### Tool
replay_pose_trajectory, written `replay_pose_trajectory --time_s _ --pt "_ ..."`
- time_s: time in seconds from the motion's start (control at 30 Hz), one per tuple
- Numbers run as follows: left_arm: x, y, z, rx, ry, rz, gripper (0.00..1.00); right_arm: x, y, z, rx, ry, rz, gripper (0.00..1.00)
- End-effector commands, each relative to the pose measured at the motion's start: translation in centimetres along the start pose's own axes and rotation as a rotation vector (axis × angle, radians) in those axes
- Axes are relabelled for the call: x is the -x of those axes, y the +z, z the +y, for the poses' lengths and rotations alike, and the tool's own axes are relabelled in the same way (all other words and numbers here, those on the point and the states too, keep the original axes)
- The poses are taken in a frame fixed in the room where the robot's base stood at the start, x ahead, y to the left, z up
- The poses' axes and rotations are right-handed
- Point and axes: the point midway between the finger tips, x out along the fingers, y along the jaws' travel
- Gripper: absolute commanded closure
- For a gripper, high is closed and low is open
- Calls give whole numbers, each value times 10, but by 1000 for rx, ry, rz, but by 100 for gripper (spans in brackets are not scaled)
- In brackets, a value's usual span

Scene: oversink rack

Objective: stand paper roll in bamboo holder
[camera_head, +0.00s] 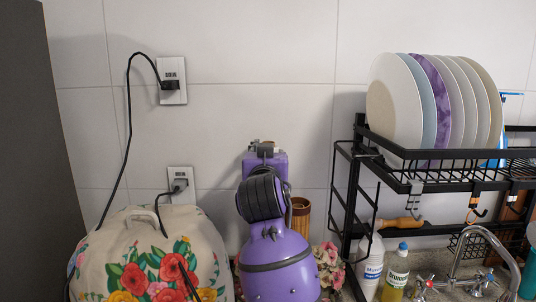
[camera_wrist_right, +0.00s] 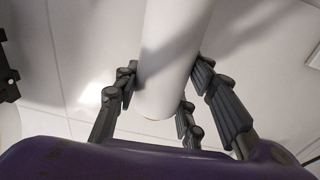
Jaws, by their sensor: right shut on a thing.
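The white paper roll (camera_wrist_right: 172,50) is between the dark fingers of my right gripper (camera_wrist_right: 160,92) in the right wrist view. These fingers are shut on it, and its lower end shows close to the purple palm. In the head view my purple right arm reaches up the middle and hides the roll and most of the gripper. A brown cylinder, which looks like the bamboo holder (camera_head: 301,218), stands just right of that arm, partly hidden by it. The roll appears apart from the holder, but the exact gap cannot be told. My left gripper is not in view.
A black rack (camera_head: 430,182) with several plates (camera_head: 396,100) stands over the sink at right. Bottles (camera_head: 396,272) and a tap (camera_head: 482,238) are below it. Pink flowers (camera_head: 328,262) stand near the holder. A floral cover (camera_head: 150,262) fills the lower left, below wall sockets (camera_head: 172,80).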

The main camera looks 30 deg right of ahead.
Motion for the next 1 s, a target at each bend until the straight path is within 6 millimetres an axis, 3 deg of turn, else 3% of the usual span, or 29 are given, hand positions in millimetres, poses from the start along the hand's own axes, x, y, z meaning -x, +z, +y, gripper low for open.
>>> replay_pose_trajectory --time_s 0.43,0.47,0.6,1.0 --pt "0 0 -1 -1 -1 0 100 0 -1 0 -1 0 2 100" --pt "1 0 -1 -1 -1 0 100 0 -1 0 -1 0 2 60" --pt "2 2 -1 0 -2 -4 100 0 -1 0 0 0 2 42" --pt "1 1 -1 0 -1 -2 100 5 0 0 -1 -1 -1 41"
